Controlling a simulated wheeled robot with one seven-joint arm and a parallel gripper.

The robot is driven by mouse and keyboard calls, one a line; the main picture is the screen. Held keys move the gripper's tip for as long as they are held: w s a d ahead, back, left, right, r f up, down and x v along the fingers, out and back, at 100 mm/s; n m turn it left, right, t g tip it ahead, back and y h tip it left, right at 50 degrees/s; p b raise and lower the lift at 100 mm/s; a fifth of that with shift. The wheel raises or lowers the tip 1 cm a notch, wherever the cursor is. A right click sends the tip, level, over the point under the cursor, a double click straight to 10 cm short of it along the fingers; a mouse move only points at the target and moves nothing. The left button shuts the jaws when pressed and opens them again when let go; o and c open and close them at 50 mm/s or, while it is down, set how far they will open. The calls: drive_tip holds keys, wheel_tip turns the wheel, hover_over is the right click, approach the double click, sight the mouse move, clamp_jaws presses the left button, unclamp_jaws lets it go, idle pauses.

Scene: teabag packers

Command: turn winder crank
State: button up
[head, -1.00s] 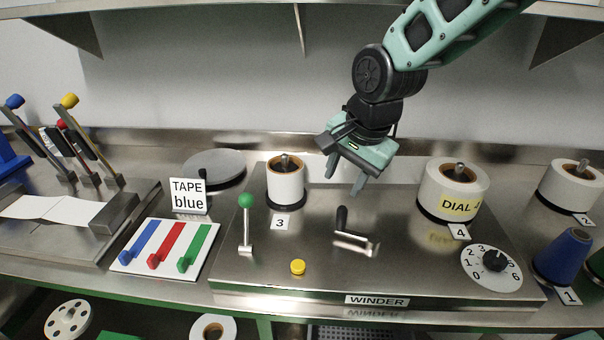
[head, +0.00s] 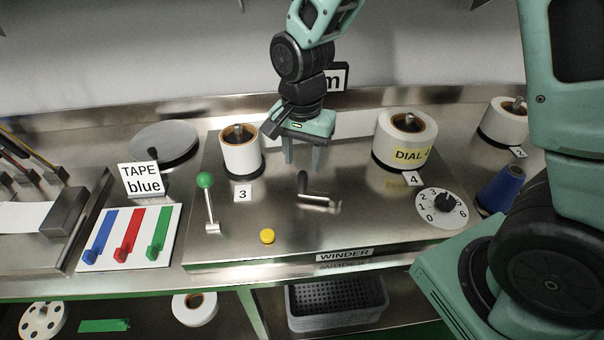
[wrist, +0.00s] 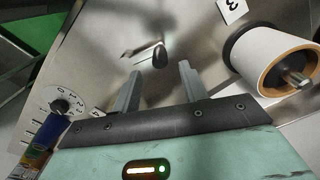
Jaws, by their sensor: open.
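The winder (head: 290,240) is a steel box labelled WINDER on its front edge. Its crank (head: 318,198) is a metal arm with a black upright handle (head: 302,182), on the middle of the box top. My gripper (head: 302,168) is open and empty, pointing down just behind and above the crank handle. In the wrist view the crank handle (wrist: 159,57) shows beyond the two fingertips (wrist: 160,70), apart from them.
A white roll marked 3 (head: 240,158) stands left of my gripper, and a roll marked 4 (head: 404,145) stands right. A green-knobbed lever (head: 205,180), a yellow button (head: 267,236) and a numbered dial (head: 441,208) are also on the winder. A TAPE blue sign (head: 140,179) stands left.

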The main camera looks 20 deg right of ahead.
sight(303, 172)
wheel_tip(303, 172, down, 7)
drive_tip(key=shift+r+p, duration=0.2)
drive_tip(key=shift+p, duration=0.2)
clamp_jaws()
